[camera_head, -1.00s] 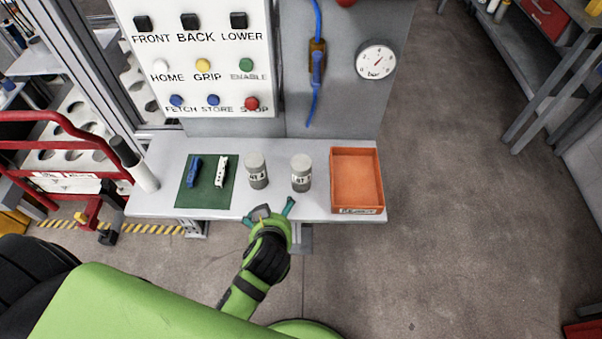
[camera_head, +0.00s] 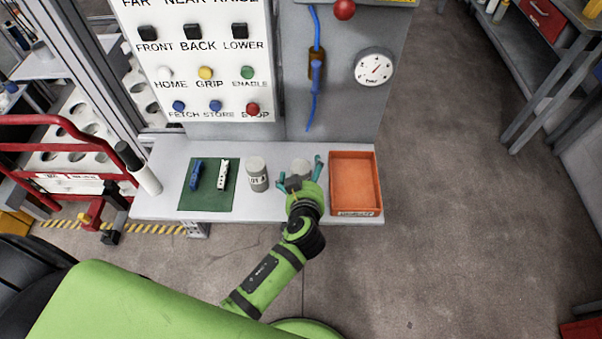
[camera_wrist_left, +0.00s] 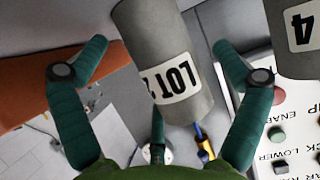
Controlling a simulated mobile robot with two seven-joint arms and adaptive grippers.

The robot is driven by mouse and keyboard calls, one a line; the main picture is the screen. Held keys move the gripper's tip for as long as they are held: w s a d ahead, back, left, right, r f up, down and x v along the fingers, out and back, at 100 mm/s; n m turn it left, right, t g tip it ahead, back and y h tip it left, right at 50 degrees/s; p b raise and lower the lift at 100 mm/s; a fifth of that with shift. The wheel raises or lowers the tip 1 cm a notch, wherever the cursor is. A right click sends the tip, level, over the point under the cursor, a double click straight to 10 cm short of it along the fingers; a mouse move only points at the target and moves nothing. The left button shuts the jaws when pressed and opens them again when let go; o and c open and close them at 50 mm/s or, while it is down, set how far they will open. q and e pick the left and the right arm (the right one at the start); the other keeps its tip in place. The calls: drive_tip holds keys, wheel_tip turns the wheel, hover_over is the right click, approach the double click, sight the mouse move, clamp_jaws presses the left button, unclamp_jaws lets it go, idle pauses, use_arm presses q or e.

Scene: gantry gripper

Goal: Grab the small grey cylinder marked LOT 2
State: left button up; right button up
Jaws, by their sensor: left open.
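The grey cylinder marked LOT 2 (camera_wrist_left: 160,45) fills the middle of the left wrist view, its label upside down and its last character partly cut by the curve. In the head view its pale top (camera_head: 301,166) shows just beyond my left gripper (camera_head: 300,174), which hides its lower part. The green fingers are open, one on each side of the cylinder, with gaps visible in the wrist view. A second grey cylinder (camera_head: 257,176) stands to its left on the shelf; its label (camera_wrist_left: 302,28) shows a 4 in the wrist view. My right gripper is not in view.
An orange tray (camera_head: 354,212) stands close to the right of the gripper. A green mat (camera_head: 208,204) with a blue and a white item lies at the left of the grey shelf (camera_head: 157,208). A button panel (camera_head: 220,95) and gauge (camera_head: 374,68) rise behind.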

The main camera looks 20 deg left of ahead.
use_arm(q)
drive_tip(key=shift+w+a+f, duration=0.1)
drive_tip(key=shift+w+f, duration=0.05)
drive_tip(key=shift+w, duration=0.15)
drive_tip(key=shift+c, duration=0.4)
drive_tip(key=c, duration=1.6)
drive_tip(key=shift+r, duration=0.2)
